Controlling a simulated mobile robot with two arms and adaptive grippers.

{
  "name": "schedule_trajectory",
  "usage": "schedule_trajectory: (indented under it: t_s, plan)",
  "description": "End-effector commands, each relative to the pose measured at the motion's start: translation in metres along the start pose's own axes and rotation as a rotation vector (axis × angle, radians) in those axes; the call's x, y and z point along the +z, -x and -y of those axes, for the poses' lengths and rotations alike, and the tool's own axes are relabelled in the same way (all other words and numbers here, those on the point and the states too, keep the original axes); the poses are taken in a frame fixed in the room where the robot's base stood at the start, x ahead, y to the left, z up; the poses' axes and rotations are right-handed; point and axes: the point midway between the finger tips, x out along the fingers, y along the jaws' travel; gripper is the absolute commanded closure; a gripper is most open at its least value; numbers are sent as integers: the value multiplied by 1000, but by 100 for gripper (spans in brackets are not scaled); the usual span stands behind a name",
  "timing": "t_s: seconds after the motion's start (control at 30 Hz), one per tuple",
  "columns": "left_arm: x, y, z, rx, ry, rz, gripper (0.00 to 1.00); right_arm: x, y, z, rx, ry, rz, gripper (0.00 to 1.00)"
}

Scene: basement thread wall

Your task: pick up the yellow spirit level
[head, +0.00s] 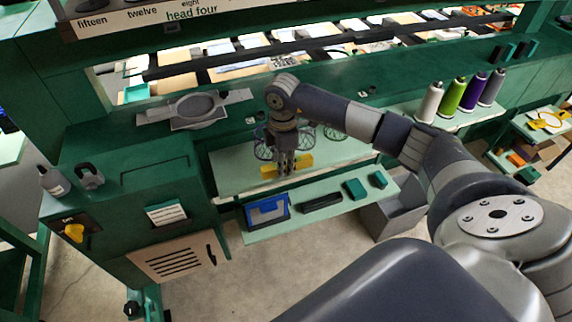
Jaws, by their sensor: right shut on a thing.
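The yellow spirit level (302,163) is a short yellow bar at the pale green shelf below the machine's beam. My right gripper (286,168) points down over it, with the fingers around its middle. The gripper is shut on the level, and the fingers hide part of it. I cannot tell whether the level touches the shelf or is slightly raised. My left gripper is not in view.
Wire baskets (264,147) stand close behind my right gripper. A lower shelf (262,234) holds a blue box (268,211), a black tray (321,202) and teal boxes (356,188). Thread cones (450,96) stand at right.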

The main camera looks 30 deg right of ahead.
Motion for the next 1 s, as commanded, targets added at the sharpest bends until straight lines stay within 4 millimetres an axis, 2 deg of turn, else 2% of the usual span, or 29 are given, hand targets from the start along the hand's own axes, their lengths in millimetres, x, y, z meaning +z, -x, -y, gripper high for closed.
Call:
schedule_trajectory:
  t_s: [0.23,0.43,0.8,1.0]
  plan:
    - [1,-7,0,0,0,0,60,0,8,-1,4,0,-1,100]
    - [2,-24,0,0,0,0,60,-1,34,1,5,2,-1,100]
    - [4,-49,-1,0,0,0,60,-28,39,84,2,7,0,100]
    - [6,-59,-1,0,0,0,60,-42,45,122,3,3,-1,100]
